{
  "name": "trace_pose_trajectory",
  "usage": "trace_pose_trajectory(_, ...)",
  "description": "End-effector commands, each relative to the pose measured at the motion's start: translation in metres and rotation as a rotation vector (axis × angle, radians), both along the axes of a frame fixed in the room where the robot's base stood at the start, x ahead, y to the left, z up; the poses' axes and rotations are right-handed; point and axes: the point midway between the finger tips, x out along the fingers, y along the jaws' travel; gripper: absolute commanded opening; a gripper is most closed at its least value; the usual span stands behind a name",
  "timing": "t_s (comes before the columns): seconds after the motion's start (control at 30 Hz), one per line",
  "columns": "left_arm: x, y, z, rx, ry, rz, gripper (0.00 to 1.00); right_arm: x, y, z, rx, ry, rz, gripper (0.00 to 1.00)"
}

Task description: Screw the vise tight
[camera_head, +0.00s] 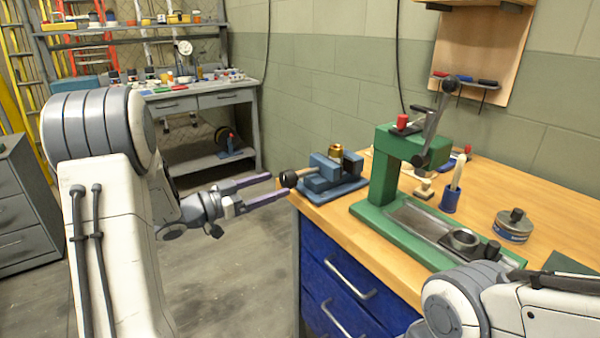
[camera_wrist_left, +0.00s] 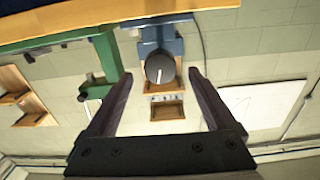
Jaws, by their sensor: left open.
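A blue vise (camera_head: 328,176) stands at the left end of the wooden workbench, with a brass-coloured cylindrical piece (camera_head: 336,152) at its jaws. Its round dark knob (camera_head: 288,180) points left, over the bench's edge. My left gripper (camera_head: 278,185) is open, its two long fingers reaching toward the knob. In the left wrist view, which is upside down, the knob (camera_wrist_left: 160,68) appears between the fingertips, with the blue vise body (camera_wrist_left: 160,38) behind it. I cannot tell whether the fingers touch the knob. My right arm shows at the lower right; its gripper is out of view.
A green press (camera_head: 385,175) stands right of the vise on the workbench (camera_head: 560,215). A blue cup (camera_head: 450,200) and a round tin (camera_head: 513,228) are near it. Blue drawers (camera_head: 345,285) lie under the bench. The floor left of the bench is clear.

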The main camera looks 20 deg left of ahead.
Motion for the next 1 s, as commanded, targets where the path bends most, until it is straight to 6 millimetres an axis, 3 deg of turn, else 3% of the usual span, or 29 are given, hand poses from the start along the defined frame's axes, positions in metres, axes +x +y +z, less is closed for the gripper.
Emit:
trace_pose_trajectory(0.4,0.057,-0.046,-0.001,0.002,0.000,-0.002,0.89,0.000,0.000,-0.004,0.000,0.000,0.000,0.80)
trace_pose_trajectory(0.83,0.066,-0.053,0.000,0.001,0.000,-0.001,0.89,0.000,0.000,-0.004,0.000,0.000,0.000,0.80)
trace_pose_trajectory(1.0,0.065,-0.053,0.000,0.001,0.000,-0.001,0.23,0.000,0.000,-0.004,0.000,0.000,0.000,0.80)
